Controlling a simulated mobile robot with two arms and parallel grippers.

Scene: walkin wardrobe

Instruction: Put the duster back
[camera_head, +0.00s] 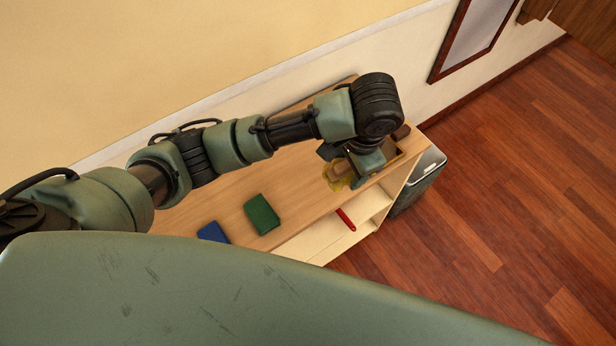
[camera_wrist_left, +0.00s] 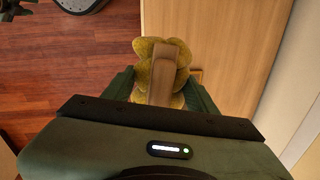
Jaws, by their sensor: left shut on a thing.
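The duster has a yellow, lobed fluffy part and a flat tan wooden handle. In the left wrist view the duster (camera_wrist_left: 168,72) sits between the two green fingers of my left gripper (camera_wrist_left: 160,92), which is shut on it. In the head view its yellow part (camera_head: 337,174) shows over the right part of the wooden top, partly hidden by my left gripper (camera_head: 352,170). I cannot tell whether the duster touches the top. My right gripper is not in view.
The wooden-topped unit (camera_head: 300,180) carries a green block-like item (camera_head: 262,214) and a blue one (camera_head: 213,232). A red item (camera_head: 346,219) is at its open shelves. A grey bin (camera_head: 421,178) stands at its right end. A framed mirror (camera_head: 474,38) is by the wall. The right floor is clear.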

